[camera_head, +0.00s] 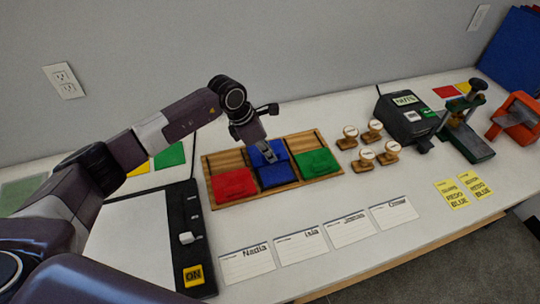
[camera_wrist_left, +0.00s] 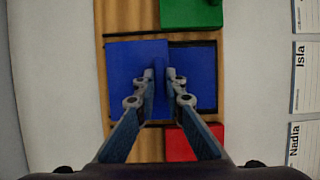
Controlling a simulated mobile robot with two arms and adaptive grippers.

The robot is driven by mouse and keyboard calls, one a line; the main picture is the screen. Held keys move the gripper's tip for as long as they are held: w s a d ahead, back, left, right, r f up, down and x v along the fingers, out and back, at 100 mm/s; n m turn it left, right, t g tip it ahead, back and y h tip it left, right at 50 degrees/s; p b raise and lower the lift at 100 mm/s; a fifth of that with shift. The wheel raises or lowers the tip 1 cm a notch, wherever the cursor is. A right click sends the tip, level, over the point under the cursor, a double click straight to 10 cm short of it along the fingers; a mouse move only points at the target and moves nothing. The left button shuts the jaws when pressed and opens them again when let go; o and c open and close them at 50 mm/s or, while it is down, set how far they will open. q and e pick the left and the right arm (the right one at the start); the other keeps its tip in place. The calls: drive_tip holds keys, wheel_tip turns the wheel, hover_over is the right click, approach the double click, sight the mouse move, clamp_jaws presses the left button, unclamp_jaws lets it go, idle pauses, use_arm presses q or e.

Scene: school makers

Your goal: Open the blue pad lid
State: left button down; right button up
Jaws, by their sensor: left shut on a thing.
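The blue pad (camera_head: 277,178) sits in the middle of a wooden tray, between a red pad (camera_head: 234,185) and a green pad (camera_head: 316,163). Its blue lid (camera_head: 260,155) is raised and tilted toward the back of the tray. My left gripper (camera_head: 268,163) reaches down over the blue pad and is shut on the lid's edge. In the left wrist view the fingers (camera_wrist_left: 160,80) pinch the edge between the lid (camera_wrist_left: 127,62) on the left and the blue pad (camera_wrist_left: 205,77) on the right. My right gripper is not in view.
The wooden tray (camera_head: 213,164) lies on the white table. Several stamps (camera_head: 366,155) stand to its right, with a black device (camera_head: 402,118) beyond. Name cards (camera_head: 246,262) lie in front. A black-framed board (camera_head: 188,215) is at the left.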

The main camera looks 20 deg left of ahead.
use_arm(q)
drive_tip(key=c, duration=2)
unclamp_jaws()
drive_tip(key=v, duration=1.2)
drive_tip(key=shift+a, duration=0.1)
drive_tip(key=shift+s+f, duration=0.1)
drive_tip(key=shift+f, duration=0.05)
